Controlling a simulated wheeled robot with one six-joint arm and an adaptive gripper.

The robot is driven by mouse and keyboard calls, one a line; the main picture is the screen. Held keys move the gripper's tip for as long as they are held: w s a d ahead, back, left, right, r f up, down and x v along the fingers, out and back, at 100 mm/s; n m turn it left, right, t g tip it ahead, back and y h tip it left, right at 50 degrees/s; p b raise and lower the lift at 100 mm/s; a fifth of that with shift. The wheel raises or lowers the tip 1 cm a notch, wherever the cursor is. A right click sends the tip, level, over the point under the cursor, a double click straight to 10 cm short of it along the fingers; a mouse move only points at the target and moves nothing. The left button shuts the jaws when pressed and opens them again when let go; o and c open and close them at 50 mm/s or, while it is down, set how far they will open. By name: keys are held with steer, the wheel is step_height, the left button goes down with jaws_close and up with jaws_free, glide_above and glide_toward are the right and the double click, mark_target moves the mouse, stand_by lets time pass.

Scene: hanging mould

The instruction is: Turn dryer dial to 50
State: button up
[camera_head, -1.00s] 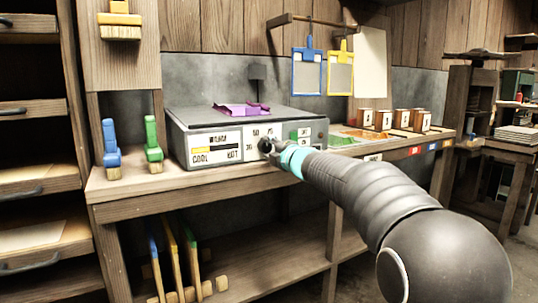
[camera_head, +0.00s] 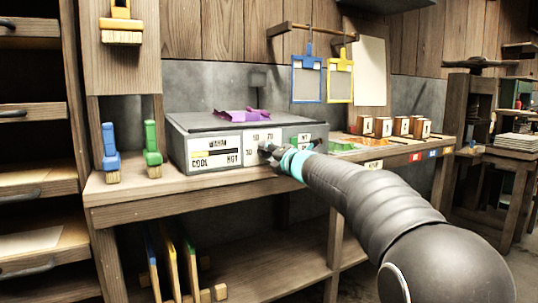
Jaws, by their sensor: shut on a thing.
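The dryer (camera_head: 182,148) is a grey box with a flat lid on the wooden bench. Its front has a COOL/WARM/HOT gauge (camera_head: 215,150) at the left and a white dial plate (camera_head: 255,135) with numbers in the middle. My gripper (camera_head: 266,150) is at the dial plate, coming from the lower right, with its fingers shut at the dial. The dial itself is mostly hidden by the fingers, so its pointer setting cannot be read. A small panel (camera_head: 304,137) with green marking sits right of the dial plate, partly behind my wrist.
Purple cloth-like pieces (camera_head: 243,114) lie on the dryer lid. Blue (camera_head: 110,153) and green (camera_head: 152,144) brushes stand at the left. Blue (camera_head: 306,78) and yellow (camera_head: 340,80) frames hang above. Several small wooden blocks (camera_head: 383,127) stand at the right. Bare bench lies in front of the dryer.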

steer(key=shift+a, duration=0.1)
steer(key=o, duration=1.2)
steer(key=shift+c, duration=0.2)
steer(key=v, duration=1.2)
